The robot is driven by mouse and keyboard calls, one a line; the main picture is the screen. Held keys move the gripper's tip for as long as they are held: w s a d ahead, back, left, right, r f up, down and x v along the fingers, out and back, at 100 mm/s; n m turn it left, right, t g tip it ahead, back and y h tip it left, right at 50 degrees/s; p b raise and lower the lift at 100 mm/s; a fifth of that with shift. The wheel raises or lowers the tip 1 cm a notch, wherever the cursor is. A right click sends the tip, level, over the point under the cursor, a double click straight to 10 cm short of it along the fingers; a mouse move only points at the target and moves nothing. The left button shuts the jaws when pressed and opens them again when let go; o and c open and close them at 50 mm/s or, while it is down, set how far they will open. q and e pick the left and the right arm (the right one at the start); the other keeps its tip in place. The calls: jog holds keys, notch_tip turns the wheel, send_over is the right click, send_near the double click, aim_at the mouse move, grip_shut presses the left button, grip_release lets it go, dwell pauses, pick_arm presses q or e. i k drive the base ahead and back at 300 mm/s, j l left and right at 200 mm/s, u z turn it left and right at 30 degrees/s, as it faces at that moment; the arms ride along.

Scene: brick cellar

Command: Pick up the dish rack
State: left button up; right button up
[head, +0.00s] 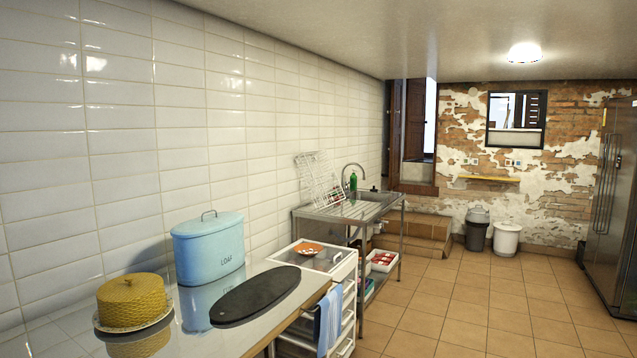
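The dish rack (320,181) is a white wire rack. It stands tilted on the left end of the metal sink unit (345,212), close to the tiled wall and well ahead of me. It looks empty, though some small colored shapes show by its lower right side. Neither of my grippers is in view.
A counter in front holds a yellow woven dome (133,301), a blue loaf bin (208,248) and a black oval board (255,295). A white drawer unit (318,262) with a blue towel (329,318) stands before the sink. Tiled floor (450,305) is clear at right.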

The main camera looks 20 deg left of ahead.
aim_at(308, 165)
jog(key=i+z, duration=0.2)
jog(key=i, duration=4.4)
jog(key=i+u, duration=0.25)
jog(key=i, duration=0.2)
jog(key=i+l+u, duration=0.2)
jog(key=i, duration=0.2)
jog(key=i+l+u, duration=0.25)
jog(key=i, duration=0.2)
jog(key=j, duration=0.1)
